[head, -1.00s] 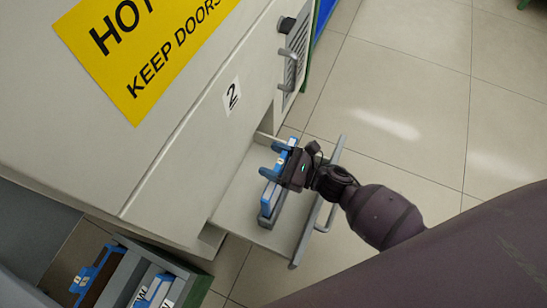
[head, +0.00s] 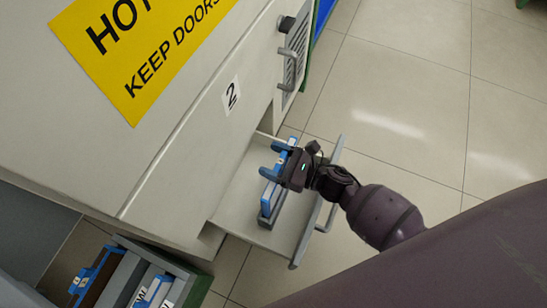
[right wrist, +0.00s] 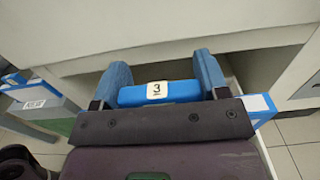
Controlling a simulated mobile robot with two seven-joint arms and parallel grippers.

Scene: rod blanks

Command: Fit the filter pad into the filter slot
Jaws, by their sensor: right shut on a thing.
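The filter pad (head: 269,194) is a flat white piece with blue edges, standing on edge in the open drawer in the head view. My right gripper (head: 278,160) is shut on it, with one finger on each side of its blue tab. In the right wrist view, the tab (right wrist: 178,94) carries a label 3 between the blue fingers. The filter slot looks to be the grey holder (head: 266,220) under the pad on the drawer floor. The gripper and pad hide much of it, so I cannot tell how deep the pad sits. My left gripper is not in view.
The open drawer (head: 245,200) has a grey front with a bar handle (head: 327,215). The cabinet (head: 190,140) rises beside it, with label 2 (head: 231,95) and a yellow warning sign (head: 135,50). A rack of labelled pieces (head: 125,285) stands lower left. Tiled floor is clear at right.

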